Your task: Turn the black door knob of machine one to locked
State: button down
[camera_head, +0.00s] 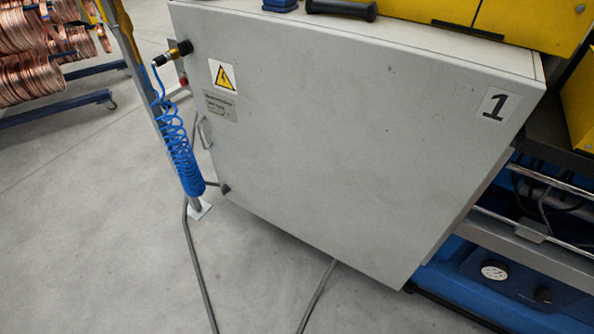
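Machine one's grey cabinet (350,130) fills the middle of the camera_head view, with its door face towards me. A "1" label (495,105) is at its upper right. A small dark fitting (225,188) sits at the door's lower left edge; I cannot tell if it is the door knob or a cable entry. A metal handle (204,132) is on the left edge. No locked or unlocked mark is readable. My gripper is out of view.
A coiled blue hose (178,150) hangs by a post left of the cabinet. Grey cables (193,262) run over the floor. A gauge (494,271) and blue machine parts are at the lower right. Copper coils (35,60) stand on a blue rack. The left floor is clear.

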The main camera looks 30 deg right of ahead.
aim_at(184, 47)
jog(key=i+j+u, duration=0.45)
jog(key=i, duration=0.35)
jog(key=i+u, duration=0.45)
jog(key=i, duration=0.35)
